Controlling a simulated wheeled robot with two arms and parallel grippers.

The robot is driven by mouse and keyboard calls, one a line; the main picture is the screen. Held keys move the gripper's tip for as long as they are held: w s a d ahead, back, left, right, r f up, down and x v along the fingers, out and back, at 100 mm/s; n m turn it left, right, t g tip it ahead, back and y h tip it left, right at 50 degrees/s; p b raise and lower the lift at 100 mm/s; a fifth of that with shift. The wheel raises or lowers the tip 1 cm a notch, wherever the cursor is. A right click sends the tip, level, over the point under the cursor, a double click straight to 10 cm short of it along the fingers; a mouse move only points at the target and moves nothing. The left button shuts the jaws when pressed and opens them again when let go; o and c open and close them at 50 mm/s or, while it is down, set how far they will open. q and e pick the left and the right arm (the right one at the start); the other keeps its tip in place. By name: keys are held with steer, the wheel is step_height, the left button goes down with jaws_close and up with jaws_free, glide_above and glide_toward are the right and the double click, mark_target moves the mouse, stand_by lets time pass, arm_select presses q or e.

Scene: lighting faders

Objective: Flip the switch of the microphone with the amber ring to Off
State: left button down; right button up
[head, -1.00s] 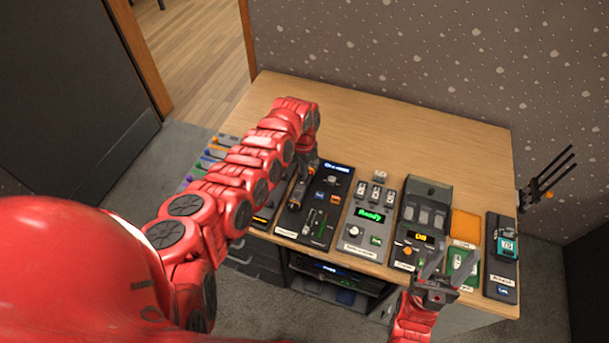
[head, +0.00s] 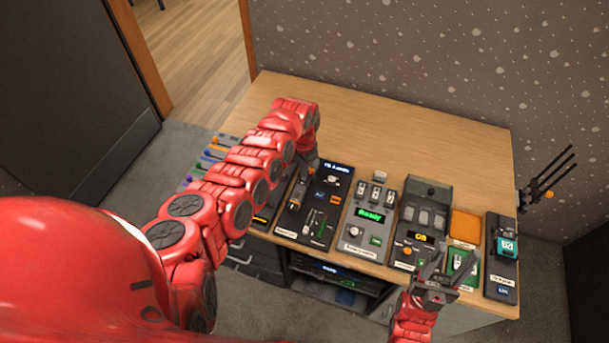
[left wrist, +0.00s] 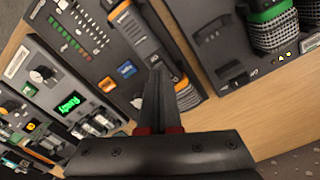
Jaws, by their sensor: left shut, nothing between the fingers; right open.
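The microphone with the amber ring (left wrist: 137,30) lies on a dark panel in the left wrist view. Its dark handle runs down behind my left gripper (left wrist: 158,68). My left gripper is shut and empty, with its tips over or against the handle; I cannot tell whether they touch. The switch and its position are not clear, partly hidden by the fingers. In the head view my left gripper (head: 297,196) is low over the left dark panel, and the arm hides much of that area. My right gripper (head: 432,278) is open and empty at the table's front edge.
A second microphone with a green ring (left wrist: 268,14) lies in a dark holder in the left wrist view. Orange and blue buttons (left wrist: 127,69) sit beside the amber-ring microphone. A panel with a green display (head: 370,215) is to the right. The table's back (head: 400,140) is clear.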

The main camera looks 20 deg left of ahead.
arm_select(q)
steer(key=shift+f+b, duration=0.85)
steer(key=shift+f, duration=0.1)
stand_by(0.7)
steer(key=shift+s+r, duration=0.1)
steer(key=shift+r+p, duration=0.95)
steer(key=shift+p, duration=0.15)
step_height(320, 180, up, 5)
steer(key=p, duration=0.4)
steer(key=shift+p, duration=0.35)
steer(key=shift+f, duration=0.15)
